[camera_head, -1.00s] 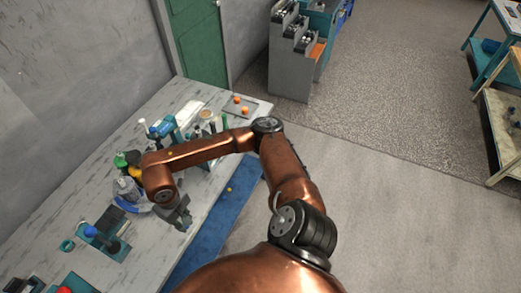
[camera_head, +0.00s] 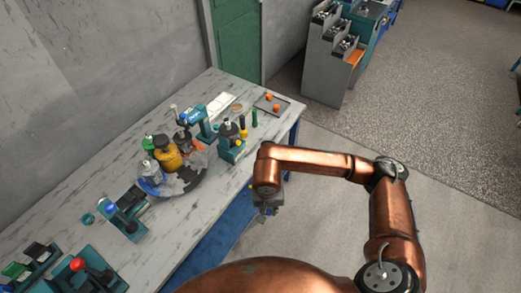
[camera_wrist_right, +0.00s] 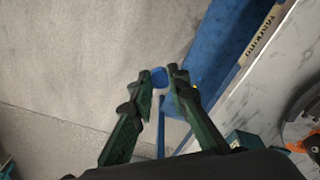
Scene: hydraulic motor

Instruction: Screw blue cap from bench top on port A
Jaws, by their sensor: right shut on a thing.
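My right gripper (camera_head: 266,212) hangs off the bench's front edge, over the floor. In the right wrist view its fingers (camera_wrist_right: 159,78) are closed on a small blue cap (camera_wrist_right: 158,77) at the tips. The hydraulic motor assembly (camera_head: 170,160), with a yellow body and grey parts, stands on a round plate (camera_head: 185,186) on the bench, left of the gripper and apart from it. Port A cannot be made out at this size. My left gripper is not in view.
The bench (camera_head: 165,235) carries a teal fixture (camera_head: 231,150) right of the motor, a tray with orange pieces (camera_head: 271,105) at the far end, and teal stands (camera_head: 126,215) nearer. A blue panel (camera_head: 222,245) runs below the front edge. Open floor (camera_head: 330,200) lies right.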

